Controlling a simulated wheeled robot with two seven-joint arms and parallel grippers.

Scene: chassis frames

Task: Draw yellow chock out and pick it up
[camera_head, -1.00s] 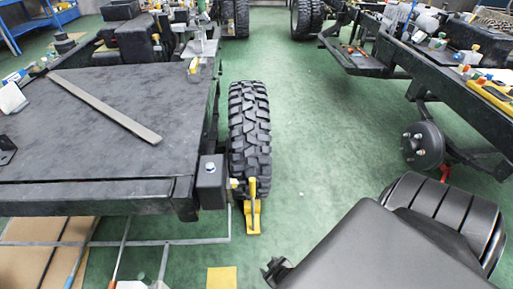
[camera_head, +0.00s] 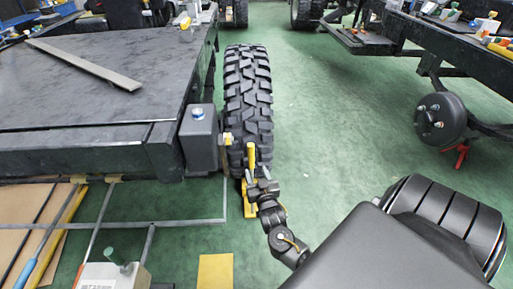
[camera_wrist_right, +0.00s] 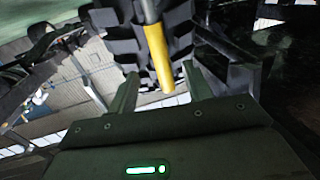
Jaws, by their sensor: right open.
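The yellow chock (camera_head: 250,197) stands on the floor against the near side of the big black tire (camera_head: 248,95), its upright yellow handle rising in front of the tread. My right gripper (camera_head: 262,183) is at the chock, and its fingers cover part of it. In the right wrist view the yellow handle (camera_wrist_right: 158,57) comes down between the two spread fingertips of my right gripper (camera_wrist_right: 157,88), with the tire tread (camera_wrist_right: 110,40) behind. The fingers look apart from the handle. My left gripper is in no view.
A black chassis frame (camera_head: 80,150) with a dark box (camera_head: 199,135) stands just left of the tire and chock. A yellow floor patch (camera_head: 215,271) and a grey frame bar (camera_head: 130,224) lie nearby. Green floor (camera_head: 325,120) is open to the right.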

